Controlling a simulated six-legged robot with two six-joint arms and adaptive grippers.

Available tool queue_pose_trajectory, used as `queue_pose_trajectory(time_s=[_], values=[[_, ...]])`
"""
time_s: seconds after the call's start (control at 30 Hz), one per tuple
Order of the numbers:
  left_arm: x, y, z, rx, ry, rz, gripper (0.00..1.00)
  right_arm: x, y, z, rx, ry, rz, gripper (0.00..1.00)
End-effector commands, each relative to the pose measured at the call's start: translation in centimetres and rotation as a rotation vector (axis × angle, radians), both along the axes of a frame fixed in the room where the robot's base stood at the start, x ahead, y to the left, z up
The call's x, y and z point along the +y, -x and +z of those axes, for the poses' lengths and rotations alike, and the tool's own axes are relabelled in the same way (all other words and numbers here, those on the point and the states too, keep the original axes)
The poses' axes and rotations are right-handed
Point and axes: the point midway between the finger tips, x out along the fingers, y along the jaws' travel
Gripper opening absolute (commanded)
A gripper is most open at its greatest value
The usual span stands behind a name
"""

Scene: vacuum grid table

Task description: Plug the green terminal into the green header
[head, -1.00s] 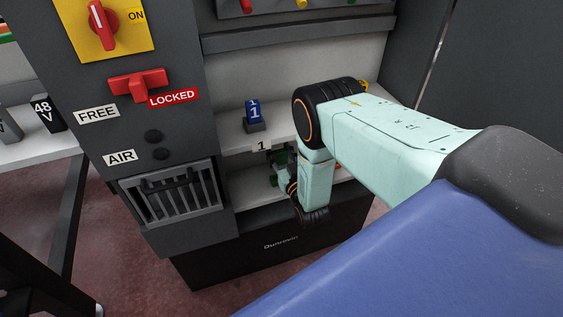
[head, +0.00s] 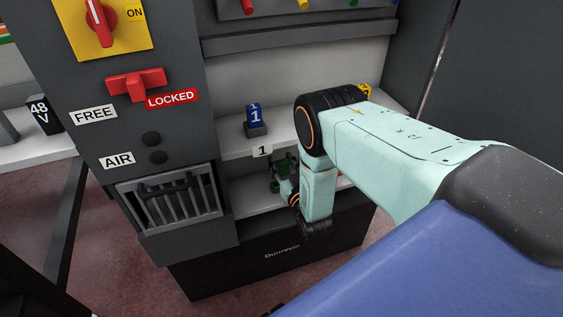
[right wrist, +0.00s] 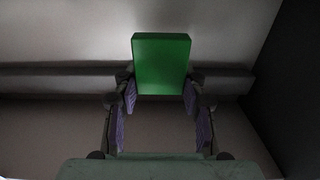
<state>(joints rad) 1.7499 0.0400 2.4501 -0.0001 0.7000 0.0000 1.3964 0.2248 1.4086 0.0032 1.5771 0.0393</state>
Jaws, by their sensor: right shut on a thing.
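My right gripper (right wrist: 160,84) is shut on the green terminal (right wrist: 162,62), a plain green block held between the fingertips, in front of the purple pads. In the head view my right gripper (head: 284,168) reaches into the cabinet's lower bay, below the label "1", largely hidden by my wrist. Small green parts (head: 276,185) show there by the gripper. They are too small to tell terminal from header, or whether the two touch. The header cannot be made out in the right wrist view. My left gripper is not in view.
A blue block marked 1 (head: 253,116) stands on the upper shelf (head: 235,144), just above the bay. The grey panel (head: 120,55) with red switches and a slatted rack (head: 172,199) stand to the left. The cabinet's right wall (head: 420,60) is behind my arm.

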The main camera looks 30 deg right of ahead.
Motion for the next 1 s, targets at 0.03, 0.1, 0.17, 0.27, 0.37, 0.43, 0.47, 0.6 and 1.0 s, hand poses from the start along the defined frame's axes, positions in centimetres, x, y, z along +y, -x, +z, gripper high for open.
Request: queue_pose_trajectory(time_s=[0.03, 0.1, 0.17, 0.27, 0.37, 0.43, 0.47, 0.6, 1.0], values=[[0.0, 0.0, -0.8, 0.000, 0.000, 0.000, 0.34, 0.0, 0.0, -0.8, 0.000, 0.000, 0.000, 0.15], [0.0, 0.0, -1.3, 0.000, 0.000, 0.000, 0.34, 0.1, -0.1, -1.4, 0.000, 0.000, 0.000, 0.15], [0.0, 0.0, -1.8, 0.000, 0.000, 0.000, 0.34, 0.1, -0.1, -1.9, 0.000, 0.000, 0.000, 0.15], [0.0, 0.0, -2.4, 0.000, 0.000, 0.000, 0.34, 0.1, -0.2, -2.7, -0.001, 0.000, 0.000, 0.15], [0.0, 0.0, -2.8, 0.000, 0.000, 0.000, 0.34, 0.1, -0.2, -3.1, -0.001, 0.000, 0.000, 0.15], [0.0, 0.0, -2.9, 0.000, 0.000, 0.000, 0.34, 0.1, -0.2, -3.2, -0.001, 0.000, 0.000, 0.15], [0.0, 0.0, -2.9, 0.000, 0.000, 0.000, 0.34, 0.1, -0.2, -3.2, -0.001, 0.000, 0.000, 0.15], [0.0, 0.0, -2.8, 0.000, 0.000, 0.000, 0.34, 0.1, -0.2, -3.2, -0.001, 0.000, 0.001, 0.15], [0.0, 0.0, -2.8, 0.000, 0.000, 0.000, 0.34, 0.1, -0.2, -3.1, -0.001, 0.000, 0.001, 0.15]])
